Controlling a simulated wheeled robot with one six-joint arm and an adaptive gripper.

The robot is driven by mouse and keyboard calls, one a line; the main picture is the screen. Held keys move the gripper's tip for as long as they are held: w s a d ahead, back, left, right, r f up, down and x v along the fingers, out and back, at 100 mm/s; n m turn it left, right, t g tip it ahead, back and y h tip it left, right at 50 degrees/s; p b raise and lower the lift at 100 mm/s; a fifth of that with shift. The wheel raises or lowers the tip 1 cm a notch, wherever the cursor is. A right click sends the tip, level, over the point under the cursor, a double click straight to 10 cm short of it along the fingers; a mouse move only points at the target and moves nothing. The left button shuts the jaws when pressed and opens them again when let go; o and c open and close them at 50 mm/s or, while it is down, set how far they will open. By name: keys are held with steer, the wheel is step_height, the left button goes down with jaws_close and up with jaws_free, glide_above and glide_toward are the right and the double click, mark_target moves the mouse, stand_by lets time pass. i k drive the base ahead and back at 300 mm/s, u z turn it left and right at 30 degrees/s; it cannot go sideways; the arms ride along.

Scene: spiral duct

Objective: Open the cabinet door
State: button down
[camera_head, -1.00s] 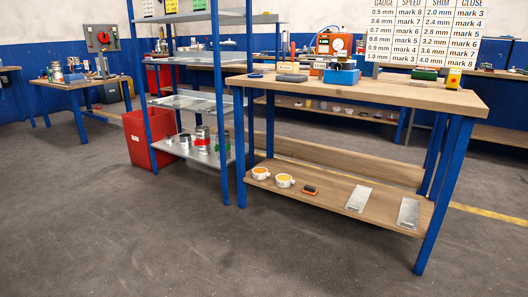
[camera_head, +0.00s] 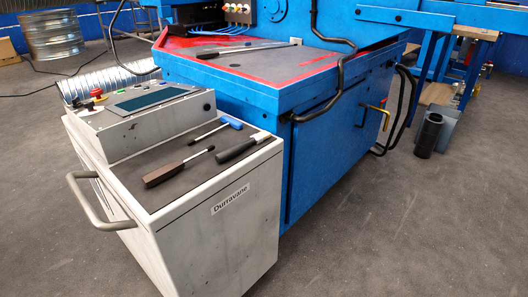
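A large blue machine (camera_head: 250,93) fills the middle of the view. Its side below the top has a flat blue panel (camera_head: 325,155) with a dark seam down its left edge, which looks like a closed cabinet door. My gripper is not in view.
A grey Durravane console (camera_head: 215,255) with a bar handle (camera_head: 92,203) and hand tools on top stands at the front left, against the machine. Black bent bars (camera_head: 402,110) stick out at the machine's right. A dark cylinder (camera_head: 428,135) stands on the floor. Open floor lies at the right front.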

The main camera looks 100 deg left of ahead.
mark_target(322, 146)
steer(key=u, duration=2.65)
steer(key=i, duration=2.6)
steer(key=z, duration=0.1)
